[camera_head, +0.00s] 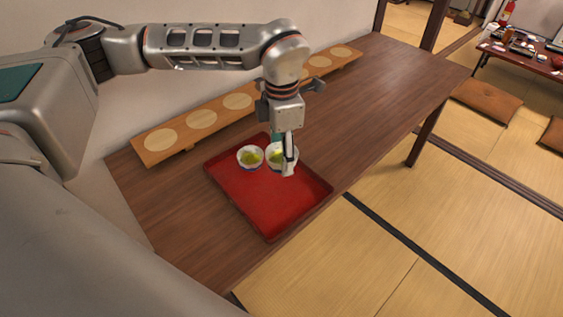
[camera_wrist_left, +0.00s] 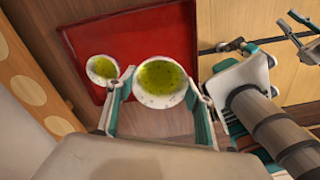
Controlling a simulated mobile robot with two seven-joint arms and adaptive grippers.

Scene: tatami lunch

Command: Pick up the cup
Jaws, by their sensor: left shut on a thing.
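A small white cup of green tea (camera_head: 276,156) is at the right of a pair, over the red tray (camera_head: 270,205). My left gripper (camera_head: 289,158) points down and is shut on this cup. In the left wrist view, the cup (camera_wrist_left: 161,82) sits between the two fingers, and its round mouth with green tea faces the camera. A second cup of green tea (camera_head: 250,157) stands on the tray to its left, apart from the gripper. It also shows in the left wrist view (camera_wrist_left: 102,69). I cannot tell whether the held cup touches the tray.
The tray lies on a long brown wooden table (camera_head: 365,95). A low wooden board with pale round spots (camera_head: 202,119) runs along the wall behind. The table's right part is clear. Tatami floor (camera_head: 440,235) and a floor cushion (camera_head: 487,98) lie to the right.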

